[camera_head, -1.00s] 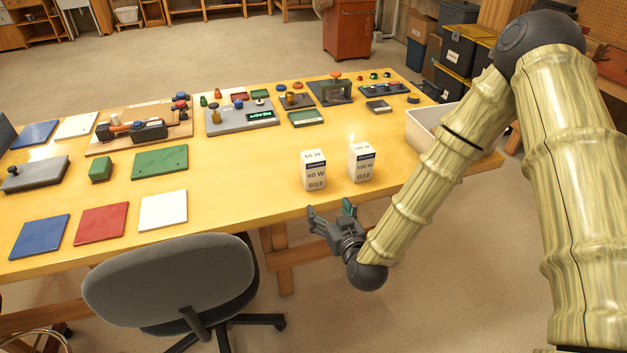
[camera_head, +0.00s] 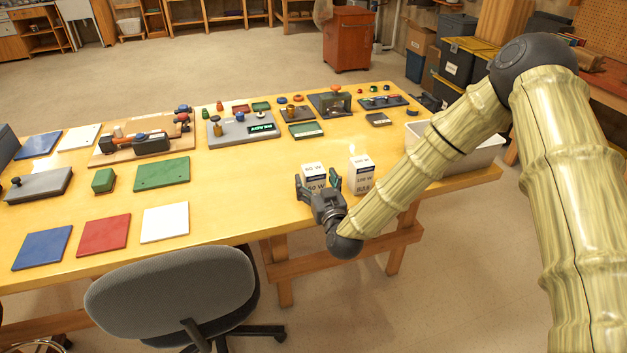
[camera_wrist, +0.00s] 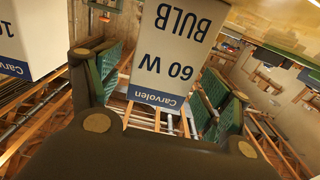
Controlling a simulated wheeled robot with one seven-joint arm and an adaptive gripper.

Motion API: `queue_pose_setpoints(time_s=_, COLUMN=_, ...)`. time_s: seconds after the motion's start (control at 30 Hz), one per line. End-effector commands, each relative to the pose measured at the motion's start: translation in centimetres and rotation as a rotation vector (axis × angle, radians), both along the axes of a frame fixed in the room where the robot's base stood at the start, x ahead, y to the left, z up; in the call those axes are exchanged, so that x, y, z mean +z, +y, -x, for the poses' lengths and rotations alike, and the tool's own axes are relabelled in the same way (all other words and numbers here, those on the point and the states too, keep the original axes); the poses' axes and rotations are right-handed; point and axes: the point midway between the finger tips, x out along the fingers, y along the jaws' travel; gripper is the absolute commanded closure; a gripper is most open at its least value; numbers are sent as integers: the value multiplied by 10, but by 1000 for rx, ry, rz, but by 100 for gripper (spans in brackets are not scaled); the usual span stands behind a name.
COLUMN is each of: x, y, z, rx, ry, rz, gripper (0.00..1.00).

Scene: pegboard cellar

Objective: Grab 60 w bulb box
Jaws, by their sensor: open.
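The 60 W bulb box (camera_head: 314,172) is white with a dark blue band and stands upright near the table's front edge. My gripper (camera_head: 318,186) is open in front of it and hides its lower part. In the wrist view the box (camera_wrist: 172,55) appears upside down, between the two green-padded fingers of my gripper (camera_wrist: 160,88). I cannot tell whether either finger touches it. The 100 W bulb box (camera_head: 361,176) stands just to the right. Its side also shows at the left of the wrist view (camera_wrist: 30,35).
The yellow table (camera_head: 235,205) holds coloured plates, small devices and a green block (camera_head: 103,180). A white bin (camera_head: 470,150) stands at its right end, behind my arm. A grey chair (camera_head: 172,298) is at the front. The tabletop left of the boxes is clear.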

Motion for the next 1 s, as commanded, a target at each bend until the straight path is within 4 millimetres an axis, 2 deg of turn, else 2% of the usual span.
queue_pose_setpoints(time_s=0.2, x=1, y=7, z=-22, rx=0, ry=1, rz=0, gripper=21)
queue_pose_setpoints(time_s=0.5, x=0, y=8, z=-26, rx=1, ry=1, rz=1, gripper=21)
queue_pose_setpoints(time_s=0.8, x=0, y=8, z=-26, rx=0, ry=1, rz=1, gripper=71)
queue_pose_setpoints(time_s=1.0, x=1, y=8, z=-26, rx=0, ry=1, rz=1, gripper=71)
